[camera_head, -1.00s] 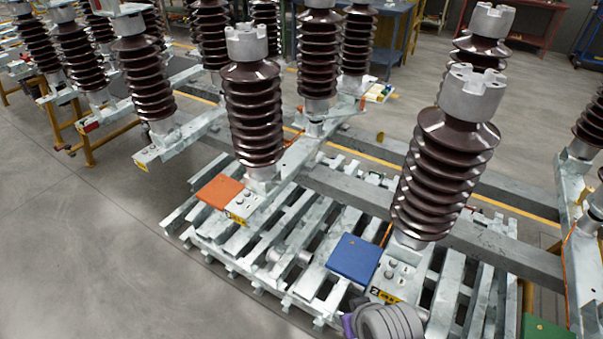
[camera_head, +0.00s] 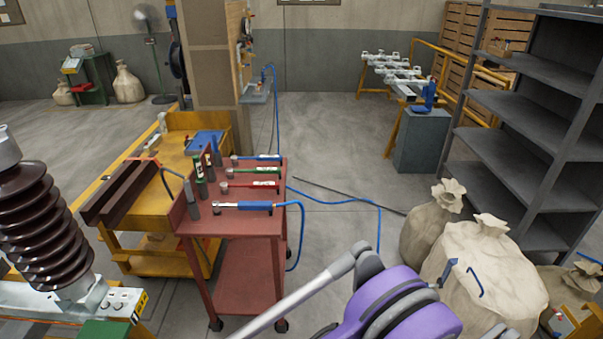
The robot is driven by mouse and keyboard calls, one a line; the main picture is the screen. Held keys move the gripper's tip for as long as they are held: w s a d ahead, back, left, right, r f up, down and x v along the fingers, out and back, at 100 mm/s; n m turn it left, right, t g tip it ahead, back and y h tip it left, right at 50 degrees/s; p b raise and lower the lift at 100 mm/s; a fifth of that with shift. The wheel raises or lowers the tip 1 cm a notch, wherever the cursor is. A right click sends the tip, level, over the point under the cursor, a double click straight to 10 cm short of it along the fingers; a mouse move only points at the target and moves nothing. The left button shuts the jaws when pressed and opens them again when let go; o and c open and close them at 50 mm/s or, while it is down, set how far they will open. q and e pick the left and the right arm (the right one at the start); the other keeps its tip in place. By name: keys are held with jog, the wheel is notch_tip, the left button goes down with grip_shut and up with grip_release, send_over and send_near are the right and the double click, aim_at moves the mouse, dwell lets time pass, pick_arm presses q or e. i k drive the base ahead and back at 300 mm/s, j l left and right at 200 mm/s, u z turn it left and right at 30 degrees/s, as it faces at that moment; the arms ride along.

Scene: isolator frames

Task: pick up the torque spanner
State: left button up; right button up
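Several long-handled tools lie side by side on the top of a red trolley (camera_head: 215,222). The nearest has a blue handle (camera_head: 256,206) and a metal shaft and head. Behind it are a red-handled tool (camera_head: 252,185), a green-handled tool (camera_head: 254,171) and another blue-handled one (camera_head: 258,158). I cannot tell at this size which of them is the torque spanner. Purple and grey links of my own arm show at the bottom, right of the trolley. Neither of my grippers can be seen.
A yellow bench (camera_head: 160,205) stands left of the trolley, and a dark ribbed insulator (camera_head: 40,225) is at far left. A blue hose (camera_head: 340,200) runs over the floor. Pale sacks (camera_head: 480,270) and grey shelving (camera_head: 540,120) are at right. Floor behind the trolley is mostly open.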

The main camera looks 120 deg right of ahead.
aim_at(229, 171)
jog(key=z, duration=3.5)
jog(key=i+l+z, duration=0.5)
jog(key=i+z, duration=0.2)
jog(key=i, duration=0.15)
jog(key=i+l+z, duration=0.1)
jog(key=i+z, duration=0.25)
jog(key=i+u, duration=0.3)
jog(key=i, duration=0.2)
jog(key=i+l+u, duration=0.15)
jog(key=i+u, duration=0.15)
jog(key=i, duration=0.15)
jog(key=i+l+u, duration=0.3)
jog(key=i, duration=0.15)
jog(key=i+l+u, duration=0.1)
jog(key=i+u, duration=0.3)
jog(key=i+l+u, duration=0.55)
jog(key=i+u, duration=0.2)
jog(key=k, duration=0.05)
